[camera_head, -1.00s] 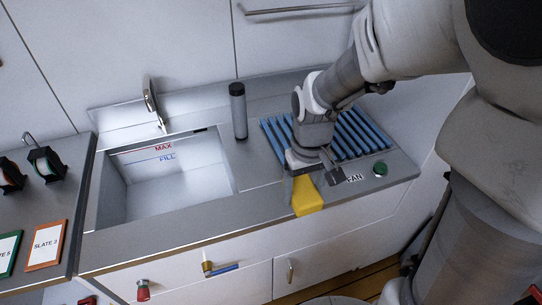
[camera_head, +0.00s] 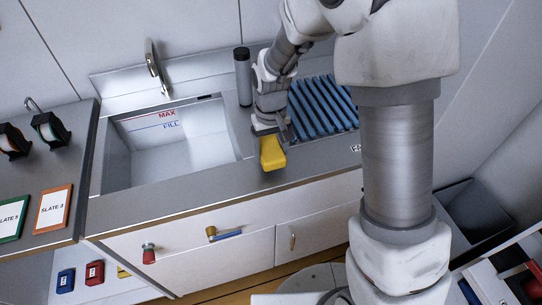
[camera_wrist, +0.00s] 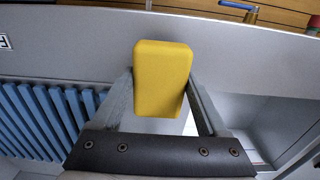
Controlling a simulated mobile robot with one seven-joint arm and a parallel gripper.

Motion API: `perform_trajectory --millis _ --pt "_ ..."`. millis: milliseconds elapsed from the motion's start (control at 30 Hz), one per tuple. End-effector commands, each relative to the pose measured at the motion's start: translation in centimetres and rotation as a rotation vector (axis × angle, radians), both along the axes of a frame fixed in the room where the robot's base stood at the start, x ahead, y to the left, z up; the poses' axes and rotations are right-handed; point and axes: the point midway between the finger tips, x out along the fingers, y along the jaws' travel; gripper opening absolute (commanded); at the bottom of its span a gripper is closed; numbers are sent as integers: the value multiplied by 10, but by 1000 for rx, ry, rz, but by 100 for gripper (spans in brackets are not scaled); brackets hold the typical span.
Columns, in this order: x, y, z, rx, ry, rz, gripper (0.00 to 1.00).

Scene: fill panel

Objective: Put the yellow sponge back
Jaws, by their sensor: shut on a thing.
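The yellow sponge (camera_head: 272,153) is a small block held in my gripper (camera_head: 270,130), over the counter's front strip, between the sink and the blue rack. In the wrist view the sponge (camera_wrist: 161,78) sits between the two fingers of my gripper (camera_wrist: 165,100), which are shut on its sides. Its far end sticks out past the fingertips. Whether its underside touches the counter cannot be told.
The sink (camera_head: 172,150) with MAX and FILL marks lies left of the sponge. The blue ribbed rack (camera_head: 325,107) is to the right. A dark cylinder (camera_head: 243,75) stands behind, near the faucet (camera_head: 156,65). Below are a red knob (camera_head: 149,254) and a blue-handled valve (camera_head: 222,235).

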Motion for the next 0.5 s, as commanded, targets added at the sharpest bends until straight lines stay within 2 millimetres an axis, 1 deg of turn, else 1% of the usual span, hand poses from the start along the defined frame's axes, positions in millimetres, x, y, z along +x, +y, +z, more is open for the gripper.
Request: perform_trajectory --millis 33,100,167,500 --pt "-2 0 -10 -2 6 0 32" --pt "-2 0 -22 -2 6 1 32" --pt "-1 0 -28 -1 5 1 32" --pt "-1 0 -32 -1 2 0 32"
